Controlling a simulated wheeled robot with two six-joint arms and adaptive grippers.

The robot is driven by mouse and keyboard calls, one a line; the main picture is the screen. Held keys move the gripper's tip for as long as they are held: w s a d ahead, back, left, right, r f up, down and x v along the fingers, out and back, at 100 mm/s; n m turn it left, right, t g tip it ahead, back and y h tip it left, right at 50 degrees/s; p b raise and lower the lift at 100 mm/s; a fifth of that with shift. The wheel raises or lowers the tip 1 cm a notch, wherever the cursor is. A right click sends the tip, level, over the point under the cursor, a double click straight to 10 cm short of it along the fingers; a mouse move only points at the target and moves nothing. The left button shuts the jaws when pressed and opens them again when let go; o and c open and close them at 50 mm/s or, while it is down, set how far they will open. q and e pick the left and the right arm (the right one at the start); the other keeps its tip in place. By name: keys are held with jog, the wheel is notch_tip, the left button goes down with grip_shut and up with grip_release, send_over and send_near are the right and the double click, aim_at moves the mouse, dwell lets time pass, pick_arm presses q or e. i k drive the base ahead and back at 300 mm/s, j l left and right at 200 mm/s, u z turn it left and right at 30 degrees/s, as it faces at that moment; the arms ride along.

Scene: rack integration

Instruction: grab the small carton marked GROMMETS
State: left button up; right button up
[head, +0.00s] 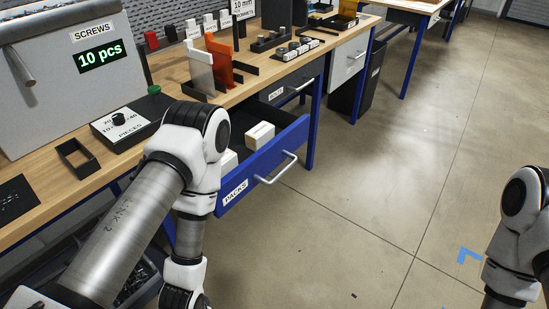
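A blue drawer (262,160) labelled PACKS stands open under the bench. A small white carton (260,135) sits inside it, and a second white carton (228,162) is partly hidden behind my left arm. I cannot read GROMMETS on either carton at this size. My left arm comes in from the left and bends down in front of the drawer's left end. Its gripper is below the picture edge. My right arm shows at the right edge, over the floor, and its gripper is also out of the picture.
The wooden bench (168,82) holds a SCREWS dispenser (70,75) reading 10 pcs, a scale-like box (126,122), a black frame (78,158), and red and white upright pieces (218,62).

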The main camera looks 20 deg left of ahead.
aim_at(229, 160)
jog(key=i+j+u, duration=0.1)
jog(key=i+u, duration=0.3)
jog(key=i, duration=0.15)
jog(key=i+l+u, duration=0.1)
jog(key=i+u, duration=0.35)
jog(key=i, duration=0.15)
